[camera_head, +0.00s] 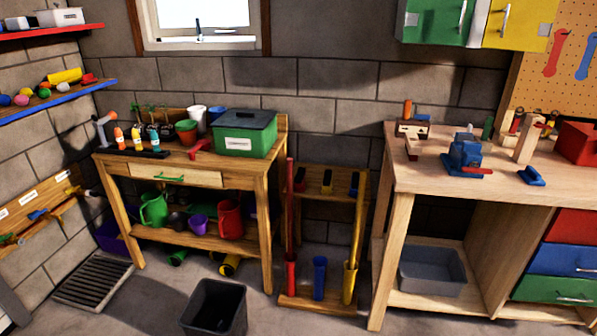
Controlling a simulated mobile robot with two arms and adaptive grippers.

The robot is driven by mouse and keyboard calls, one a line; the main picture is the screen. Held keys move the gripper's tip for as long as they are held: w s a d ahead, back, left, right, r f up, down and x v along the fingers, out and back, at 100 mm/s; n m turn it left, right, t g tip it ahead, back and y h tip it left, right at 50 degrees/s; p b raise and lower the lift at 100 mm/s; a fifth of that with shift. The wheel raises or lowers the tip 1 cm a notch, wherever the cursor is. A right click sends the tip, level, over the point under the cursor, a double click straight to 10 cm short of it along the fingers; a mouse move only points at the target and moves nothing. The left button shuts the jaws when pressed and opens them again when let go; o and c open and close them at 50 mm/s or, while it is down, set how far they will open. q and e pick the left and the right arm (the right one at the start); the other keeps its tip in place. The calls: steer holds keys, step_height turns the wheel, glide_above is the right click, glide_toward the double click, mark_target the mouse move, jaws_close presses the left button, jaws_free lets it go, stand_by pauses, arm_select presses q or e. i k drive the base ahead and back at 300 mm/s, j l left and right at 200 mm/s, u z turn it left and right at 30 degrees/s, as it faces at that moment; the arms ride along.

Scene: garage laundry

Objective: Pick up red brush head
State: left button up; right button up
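Neither of my grippers shows in the head view. A wooden rack (320,302) stands on the floor between the two benches. The red pole (290,215) stands upright just left of the red piece and partly covers that side. A yellow pole (357,225) stands at the right. The pieces are small, so their exact shape is hard to tell.
A black bin (215,307) stands on the floor at the front. A potting bench (190,180) is left of the rack, a workbench (440,185) right of it. A blue tube (320,278) stands in the rack's base. Floor before the rack looks clear.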

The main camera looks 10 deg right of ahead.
mark_target(300, 184)
steer(key=i+l+u, duration=0.3)
steer(key=i+l, duration=0.25)
steer(key=i+l+u, duration=0.35)
steer(key=i+l, duration=0.35)
